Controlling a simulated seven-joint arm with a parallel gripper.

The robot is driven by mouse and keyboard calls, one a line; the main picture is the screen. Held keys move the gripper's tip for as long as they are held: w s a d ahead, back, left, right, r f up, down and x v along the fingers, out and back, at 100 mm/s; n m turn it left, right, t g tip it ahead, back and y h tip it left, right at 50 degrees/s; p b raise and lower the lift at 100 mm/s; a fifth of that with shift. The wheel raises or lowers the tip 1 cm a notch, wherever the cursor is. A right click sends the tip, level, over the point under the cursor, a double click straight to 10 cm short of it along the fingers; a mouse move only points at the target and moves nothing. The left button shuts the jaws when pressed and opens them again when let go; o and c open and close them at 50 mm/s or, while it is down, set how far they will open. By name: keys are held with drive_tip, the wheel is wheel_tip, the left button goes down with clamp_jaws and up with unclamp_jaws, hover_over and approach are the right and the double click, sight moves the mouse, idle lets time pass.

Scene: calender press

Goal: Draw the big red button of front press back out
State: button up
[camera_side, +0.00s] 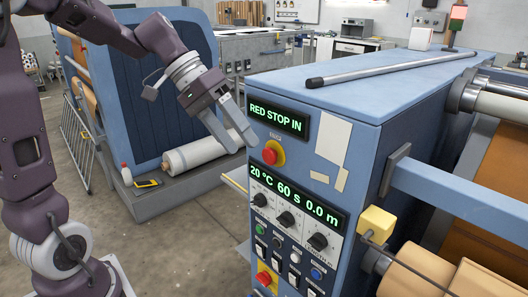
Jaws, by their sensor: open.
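The big red button (273,152) sits on a yellow collar on the narrow face of the blue front press (330,85). It is below a display (279,120) that reads "RED STOP IN" in green. My gripper (243,138) is to the left of the button and a little above it in the picture. Its fingers are open, with nothing between them, and look apart from the button. How deep the button sits cannot be told from this angle.
Below the button are a second display (296,199), several black knobs and small buttons, and a smaller red button (264,279). A grey bar (390,69) lies on top of the press. A white roll (203,152) lies behind my gripper.

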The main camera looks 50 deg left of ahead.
drive_tip(key=h, duration=0.1)
approach(265, 153)
wheel_tip(265, 153, down, 2)
drive_tip(key=d, duration=0.2)
drive_tip(key=shift+t, duration=0.6)
drive_tip(key=x, duration=0.6)
drive_tip(key=shift+w+f, duration=0.3)
drive_tip(key=shift+f, duration=0.1)
clamp_jaws()
